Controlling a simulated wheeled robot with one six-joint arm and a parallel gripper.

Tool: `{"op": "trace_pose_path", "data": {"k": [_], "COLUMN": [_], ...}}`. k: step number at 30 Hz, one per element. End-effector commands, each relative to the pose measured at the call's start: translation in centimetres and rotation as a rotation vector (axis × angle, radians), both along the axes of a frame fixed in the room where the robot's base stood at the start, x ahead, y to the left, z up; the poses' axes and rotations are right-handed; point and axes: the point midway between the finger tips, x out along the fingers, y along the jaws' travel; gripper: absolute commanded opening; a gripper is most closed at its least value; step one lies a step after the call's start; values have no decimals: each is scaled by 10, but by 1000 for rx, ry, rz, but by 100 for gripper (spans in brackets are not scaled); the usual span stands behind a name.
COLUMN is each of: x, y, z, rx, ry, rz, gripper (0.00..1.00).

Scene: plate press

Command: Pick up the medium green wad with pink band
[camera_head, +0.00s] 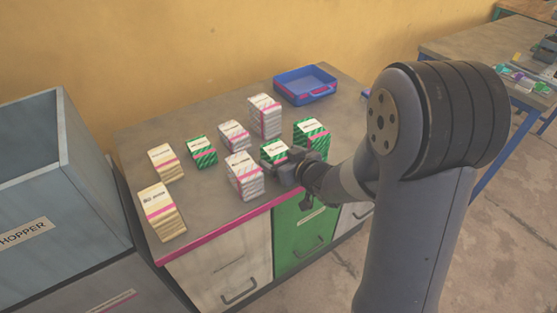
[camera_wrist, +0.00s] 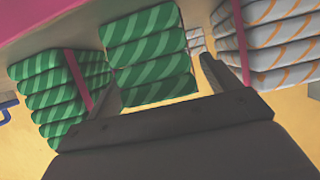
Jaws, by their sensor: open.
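My gripper (camera_head: 288,168) is open at the front right of the cabinet top, close against a green striped wad (camera_head: 273,151) with a white label. In the wrist view, this green wad (camera_wrist: 150,50) stands between the spread fingers of my gripper (camera_wrist: 160,70); contact cannot be told. No pink band shows on its visible face. A taller green wad with a pink band (camera_head: 312,138) stands behind it to the right, and shows at left in the wrist view (camera_wrist: 38,92). A shorter green wad with a pink band (camera_head: 203,156) stands farther left.
A white wad with orange stripes and pink band (camera_head: 245,180) stands close left of my gripper, at right in the wrist view (camera_wrist: 285,45). More white wads (camera_head: 265,120) and cream wads (camera_head: 163,218) stand around. A blue tray (camera_head: 284,93) is at the back; a hopper (camera_head: 50,200) is left.

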Motion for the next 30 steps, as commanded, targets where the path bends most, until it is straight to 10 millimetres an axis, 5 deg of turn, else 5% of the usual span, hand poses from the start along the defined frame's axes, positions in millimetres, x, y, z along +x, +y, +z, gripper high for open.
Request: {"op": "trace_pose_path", "data": {"k": [13,30], "x": [16,16], "y": [11,10], "z": [-8,-8], "rx": [-1,-1], "ry": [-1,-1], "rz": [0,0], "gripper": [83,36]}}
